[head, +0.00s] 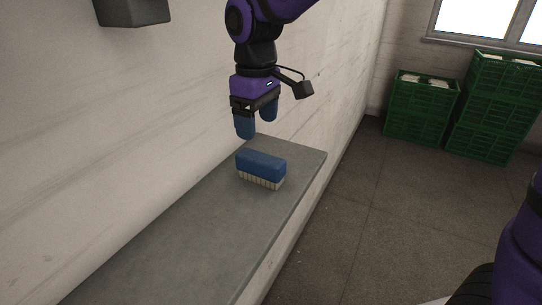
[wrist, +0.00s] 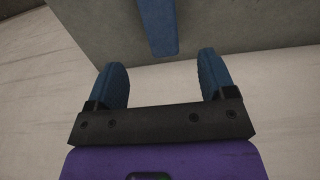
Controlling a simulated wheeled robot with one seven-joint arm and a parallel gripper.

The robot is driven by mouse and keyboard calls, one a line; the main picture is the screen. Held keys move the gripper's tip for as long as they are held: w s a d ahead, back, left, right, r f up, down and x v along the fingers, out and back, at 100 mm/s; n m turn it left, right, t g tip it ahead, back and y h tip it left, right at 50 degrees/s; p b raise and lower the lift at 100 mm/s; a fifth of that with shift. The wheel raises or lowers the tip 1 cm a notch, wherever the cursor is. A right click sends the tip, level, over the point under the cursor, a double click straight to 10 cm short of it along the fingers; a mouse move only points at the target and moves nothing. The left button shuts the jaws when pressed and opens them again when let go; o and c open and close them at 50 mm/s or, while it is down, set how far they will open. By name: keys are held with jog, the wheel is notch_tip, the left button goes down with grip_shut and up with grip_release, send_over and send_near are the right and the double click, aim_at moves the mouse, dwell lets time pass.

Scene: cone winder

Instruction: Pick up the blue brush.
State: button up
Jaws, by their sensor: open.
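The blue brush (head: 262,164) has a blue block body and pale bristles. It lies bristles down on the grey shelf (head: 190,226), close to the shelf's far end. My gripper (head: 257,132) is above the brush, slightly toward the wall side, with its blue fingers pointing down, apart and empty. In the wrist view my gripper (wrist: 163,82) shows two spread blue fingers. The brush (wrist: 158,30) shows there at the top, beyond the fingertips and partly cut off by the frame edge. Nothing touches the brush except the shelf.
A pale wall (head: 110,115) runs along the shelf's left side. A dark box (head: 133,10) is fixed on it at the top. Green crates (head: 420,112) are stacked on the floor by the far wall. The shelf's near part is bare.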

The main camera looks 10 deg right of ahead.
aim_at(260, 156)
notch_tip(260, 156, down, 6)
jog(key=shift+r, duration=0.2)
jog(key=shift+s+d+f, duration=0.15)
jog(key=shift+f, duration=2.45)
jog(key=shift+c, duration=0.4)
jog(key=c, duration=1)
